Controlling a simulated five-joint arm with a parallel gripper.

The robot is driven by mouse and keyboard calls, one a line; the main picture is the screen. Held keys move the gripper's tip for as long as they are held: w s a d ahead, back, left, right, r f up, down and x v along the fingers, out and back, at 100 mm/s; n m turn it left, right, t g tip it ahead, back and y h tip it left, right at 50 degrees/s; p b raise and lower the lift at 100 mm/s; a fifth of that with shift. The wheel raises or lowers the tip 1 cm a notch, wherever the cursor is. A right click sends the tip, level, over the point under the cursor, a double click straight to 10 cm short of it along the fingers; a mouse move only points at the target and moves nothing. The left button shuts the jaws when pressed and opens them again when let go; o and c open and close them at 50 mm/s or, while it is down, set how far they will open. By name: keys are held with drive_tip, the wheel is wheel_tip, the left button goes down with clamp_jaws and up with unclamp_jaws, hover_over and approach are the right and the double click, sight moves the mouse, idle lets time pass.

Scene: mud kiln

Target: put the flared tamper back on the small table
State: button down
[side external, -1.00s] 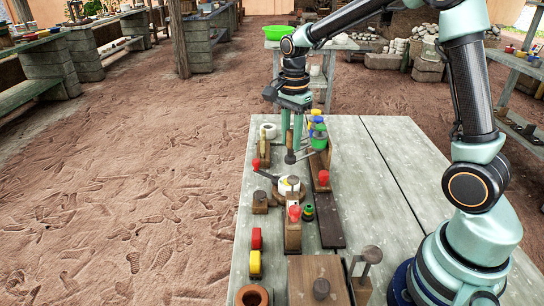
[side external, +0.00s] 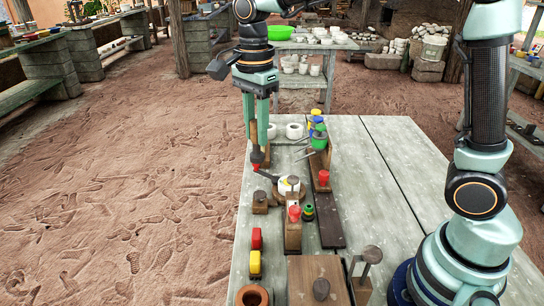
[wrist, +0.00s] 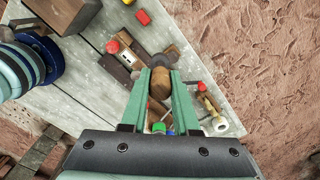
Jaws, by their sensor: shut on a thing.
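My gripper (side external: 256,143) is shut on the flared tamper (side external: 257,157), which hangs roughly upright with its dark flared end down. In the side view the tamper is near the left edge of the grey table (side external: 390,165). In the wrist view my gripper (wrist: 161,69) shows the tamper's brown wooden body (wrist: 159,83) between the two green fingers. I cannot tell how far its lower end is above the table or whether it touches anything below.
A white round piece (side external: 288,186) with a dark handle lies just in front of the tamper. Green and blue pieces (side external: 319,138) stand to its right. Red and yellow blocks (side external: 255,262) and a wooden board (side external: 308,275) are nearer. The table's right half is mostly clear.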

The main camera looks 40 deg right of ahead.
drive_tip(key=shift+s+a, duration=0.2)
drive_tip(key=shift+a, duration=0.2)
wheel_tip(320, 180, down, 19)
drive_tip(key=shift+f, duration=0.2)
drive_tip(key=shift+f, duration=0.15)
drive_tip(key=c, duration=0.7)
unclamp_jaws()
drive_tip(key=shift+o, duration=0.2)
